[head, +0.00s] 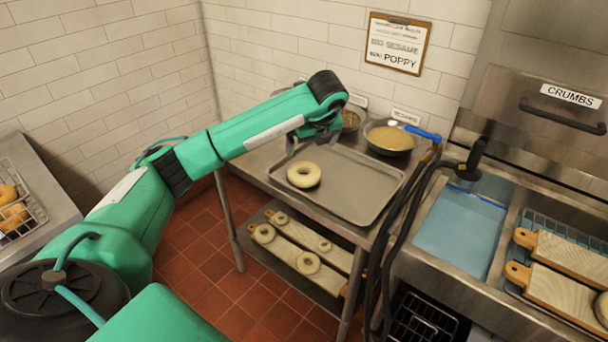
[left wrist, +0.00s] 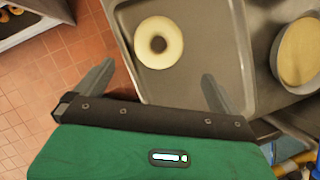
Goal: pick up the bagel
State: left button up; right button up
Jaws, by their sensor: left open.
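A pale, undecorated bagel (head: 303,175) lies flat on the left part of a grey metal tray (head: 358,205). My left gripper (head: 312,142) is above the far left part of the tray, just behind the bagel in the head view. In the left wrist view the bagel (left wrist: 159,42) lies beyond the two spread fingers (left wrist: 158,85), and nothing is between them. The left gripper is open and apart from the bagel. My right gripper is not in view.
Bowls of topping, one labelled sesame (head: 390,137), stand behind the tray. More bagels on boards (head: 300,250) lie on the shelf below. A blue-handled tool (head: 420,131), black hoses and a water basin (head: 455,235) are at the right.

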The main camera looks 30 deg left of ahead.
pick_arm(q)
jog(key=p, duration=0.2)
send_over(305, 170)
jog(key=s+d, duration=0.2)
jog(key=s, duration=0.1)
jog(key=f, duration=0.7)
jog(key=shift+w+f, duration=0.25)
jog(key=shift+f, duration=0.1)
jog(key=x, duration=0.2)
jog(key=p+x, duration=0.1)
jog(key=x, duration=0.2)
jog(key=shift+d+f, duration=0.1)
jog(key=shift+d, duration=0.1)
jog(key=shift+f, duration=0.2)
jog(key=c, duration=0.7)
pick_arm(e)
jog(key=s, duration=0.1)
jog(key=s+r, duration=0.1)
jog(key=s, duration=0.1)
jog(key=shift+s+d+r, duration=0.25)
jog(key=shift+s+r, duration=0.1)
pick_arm(q)
jog(key=shift+r, duration=0.15)
